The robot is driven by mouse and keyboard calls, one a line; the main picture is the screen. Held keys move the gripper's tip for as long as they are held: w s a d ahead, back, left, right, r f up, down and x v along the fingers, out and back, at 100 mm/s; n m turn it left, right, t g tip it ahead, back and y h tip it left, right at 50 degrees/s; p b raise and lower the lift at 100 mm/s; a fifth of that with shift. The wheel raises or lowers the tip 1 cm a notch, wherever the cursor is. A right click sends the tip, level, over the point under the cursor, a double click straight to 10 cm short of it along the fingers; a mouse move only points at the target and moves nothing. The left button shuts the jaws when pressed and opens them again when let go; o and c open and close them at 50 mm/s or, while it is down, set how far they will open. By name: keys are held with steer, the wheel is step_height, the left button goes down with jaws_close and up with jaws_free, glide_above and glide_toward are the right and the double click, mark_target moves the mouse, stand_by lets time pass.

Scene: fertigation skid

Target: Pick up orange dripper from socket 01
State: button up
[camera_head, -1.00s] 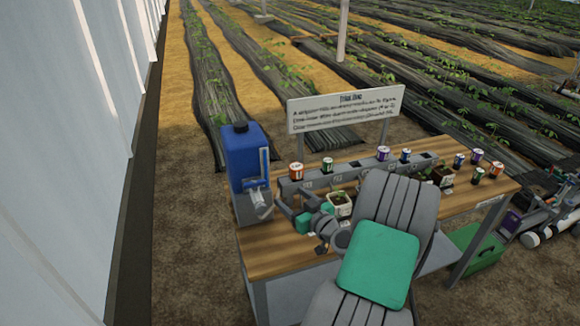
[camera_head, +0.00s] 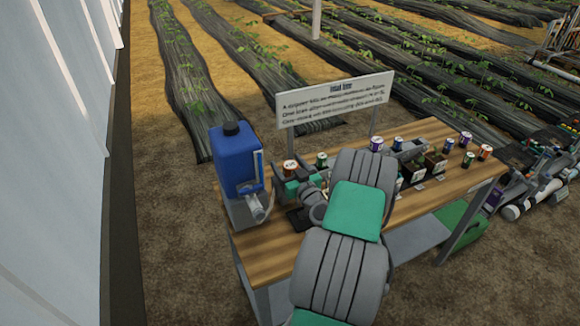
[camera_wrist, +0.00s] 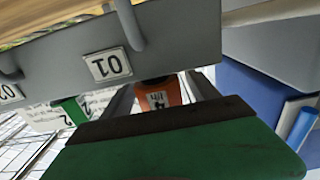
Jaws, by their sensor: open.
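The orange dripper (camera_head: 290,168) with a white label stands upright in the left end of the grey socket rail. In the wrist view, which shows the scene upside down, the orange dripper (camera_wrist: 160,96) shows between my two fingers, beside the plate marked 01 (camera_wrist: 107,66). My gripper (camera_wrist: 165,90) is open, with a finger on either side of the dripper; whether either touches it cannot be told. In the head view my gripper (camera_head: 287,181) is right at the dripper, and my arm hides much of the rail.
A blue tank (camera_head: 236,160) stands close to the left of the dripper. A green dripper (camera_head: 321,159) sits to its right, and a purple one (camera_head: 376,144) farther along. Several more drippers stand at the right of the wooden table (camera_head: 270,252). A sign (camera_head: 335,100) rises behind.

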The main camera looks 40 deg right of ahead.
steer(key=shift+w+d, duration=0.1)
steer(key=shift+w, duration=0.3)
steer(key=shift+c, duration=0.6)
steer(key=shift+s, duration=0.1)
steer(key=c, duration=1.3)
